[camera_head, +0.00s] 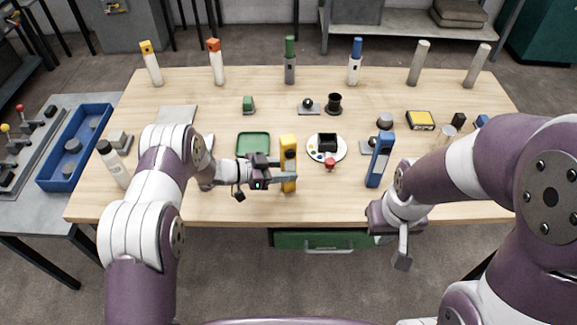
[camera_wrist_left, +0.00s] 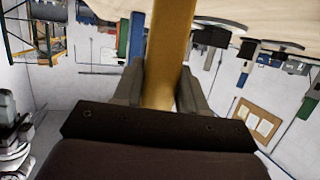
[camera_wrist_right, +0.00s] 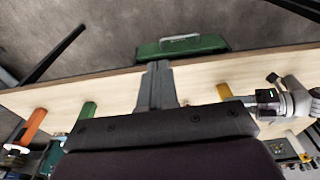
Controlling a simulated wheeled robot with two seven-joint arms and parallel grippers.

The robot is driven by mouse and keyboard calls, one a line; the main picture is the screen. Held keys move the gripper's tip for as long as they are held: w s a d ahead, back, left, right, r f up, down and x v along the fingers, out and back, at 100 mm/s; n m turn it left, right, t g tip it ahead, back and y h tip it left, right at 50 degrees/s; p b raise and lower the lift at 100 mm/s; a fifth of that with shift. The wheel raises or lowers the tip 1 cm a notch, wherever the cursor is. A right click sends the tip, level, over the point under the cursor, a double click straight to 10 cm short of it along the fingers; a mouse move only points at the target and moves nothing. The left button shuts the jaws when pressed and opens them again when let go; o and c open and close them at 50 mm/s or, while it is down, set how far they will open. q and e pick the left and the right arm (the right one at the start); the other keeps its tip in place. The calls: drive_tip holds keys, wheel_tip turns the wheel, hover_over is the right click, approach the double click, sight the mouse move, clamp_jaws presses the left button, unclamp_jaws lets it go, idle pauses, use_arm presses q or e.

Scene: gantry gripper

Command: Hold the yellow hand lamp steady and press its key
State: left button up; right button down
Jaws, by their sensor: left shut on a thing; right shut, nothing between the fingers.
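The yellow hand lamp (camera_head: 288,172) stands upright near the middle of the table in the head view, with a dark round spot on its upper face. My left gripper (camera_head: 284,178) is shut on the lamp, fingers on either side of its body. The left wrist view shows the yellow body (camera_wrist_left: 168,60) between the two fingers (camera_wrist_left: 160,92). My right gripper (camera_head: 402,262) is shut and empty, in front of the table's near edge at the right. In the right wrist view its fingers (camera_wrist_right: 158,85) are together, and the yellow lamp (camera_wrist_right: 224,91) shows beyond. I cannot make out the key clearly.
A blue hand lamp (camera_head: 380,160) stands right of the yellow one. A green tray (camera_head: 253,144) lies behind. Several tall lamps line the back edge. A green drawer (camera_head: 322,240) hangs below.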

sight(290, 154)
use_arm(q)
drive_tip(key=shift+s+f, duration=0.1)
idle(0.4)
drive_tip(key=shift+s, duration=0.1)
use_arm(e)
drive_tip(key=w+a+f+n+t+y, duration=0.25)
drive_tip(key=w+f+n, duration=0.35)
drive_tip(key=f, duration=0.4)
drive_tip(key=w+a+r+n+t+y, duration=0.1)
drive_tip(key=w+a+r+t+y, duration=0.15)
drive_tip(key=a, duration=0.35)
drive_tip(key=w+a+r+t+y, duration=0.1)
drive_tip(key=w+a+r+y, duration=0.25)
drive_tip(key=a, duration=0.25)
drive_tip(key=w+a+y, duration=0.1)
drive_tip(key=w, duration=0.7)
drive_tip(key=shift+w+a, duration=0.15)
drive_tip(key=shift+a, duration=0.1)
